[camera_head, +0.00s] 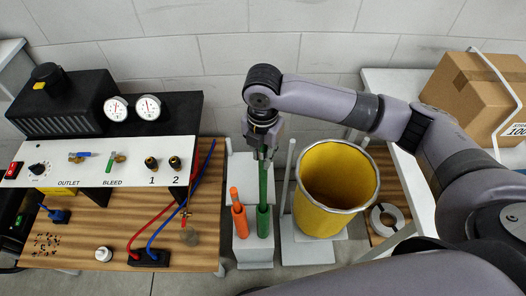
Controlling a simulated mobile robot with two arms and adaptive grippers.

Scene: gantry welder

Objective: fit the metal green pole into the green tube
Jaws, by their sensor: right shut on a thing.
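The green tube (263,222) stands upright in a light grey holder, beside an orange tube (241,222) with an orange pole (234,195) in it. The green metal pole (263,183) is upright, directly above the green tube and in line with it. Its lower end appears to be at or inside the tube's mouth; the exact depth cannot be told. My right gripper (263,150) is shut on the upper part of the green pole and points down. My left gripper does not show.
A yellow bin (333,190) with a metal rim stands just right of the tubes. A wooden table (75,240) with a gauge panel (100,165) and red and blue hoses is on the left. A cardboard box (478,90) sits at the right on a white table.

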